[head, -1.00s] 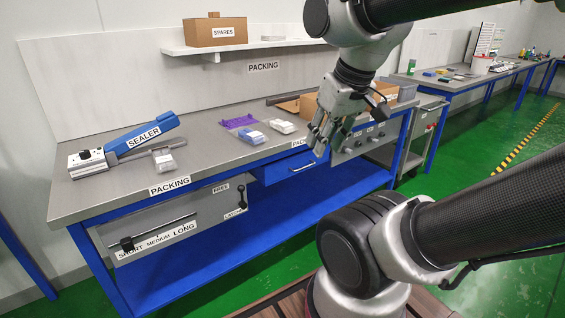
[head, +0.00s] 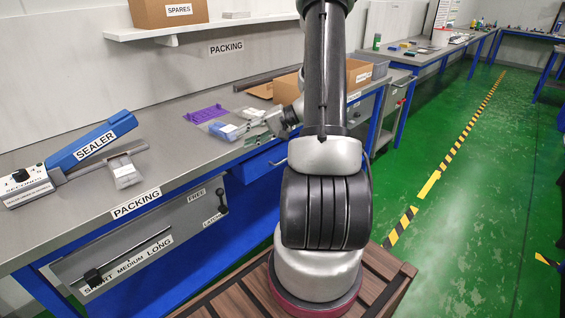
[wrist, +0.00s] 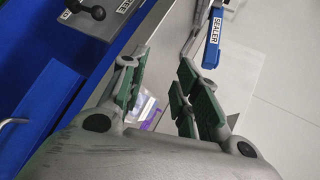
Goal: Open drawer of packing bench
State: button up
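The packing bench (head: 178,188) has a grey top and a blue frame. Its blue drawer (head: 262,166) sits under the front edge of the top, partly hidden by my arm, and looks shut. The drawer's bar handle (head: 277,163) shows on its front. In the wrist view a blue front (wrist: 48,92) lies at the left, with part of a metal handle (wrist: 14,122) at the picture's edge. My gripper (head: 254,128) is over the bench's front edge, above the drawer and apart from its handle. In the wrist view its green-padded fingers (wrist: 160,82) are spread and empty.
A white and blue packet (head: 222,130) and a purple mat (head: 205,114) lie near my gripper. The sealer (head: 85,150) stands at the left. A lever panel (head: 130,240) is left of the drawer. A cardboard box (head: 290,88) is behind my arm. Green floor is clear at right.

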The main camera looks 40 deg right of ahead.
jog(key=w+d+f+m+t+h, duration=0.2)
jog(key=d+f+m+t, duration=0.2)
jog(key=d+f, duration=0.55)
jog(key=m+t+h, duration=0.3)
jog(key=m+h, duration=0.2)
jog(key=h, duration=0.2)
send_near(283, 161)
jog(key=f+x, duration=0.1)
jog(key=x, duration=0.9)
jog(key=shift+w+d+r, duration=0.2)
jog(key=shift+w+r, duration=0.05)
jog(key=shift+y, duration=0.4)
grip_shut()
